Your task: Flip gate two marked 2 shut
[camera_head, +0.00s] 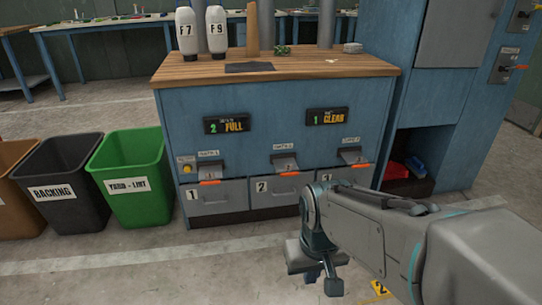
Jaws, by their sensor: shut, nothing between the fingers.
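Gate two (284,164) is the middle of three small grey flaps on the front of the blue cabinet. It juts out from the panel under a small label, with an orange strip at its lower edge. Its exact angle is too small to tell. Below it is a grey drawer (276,196) marked 2. My gripper (312,272) is shut and empty, low in front of the cabinet, below and right of gate two and apart from it. My arm comes in from the right and covers part of the right drawer.
Similar flaps sit left (209,173) and right (350,157). Displays read 2 FULL (227,124) and 1 CLEAR (327,117). Black (80,205) and green (138,195) bins stand left; a tall blue cabinet (440,115) stands right. Floor before the left drawer is clear.

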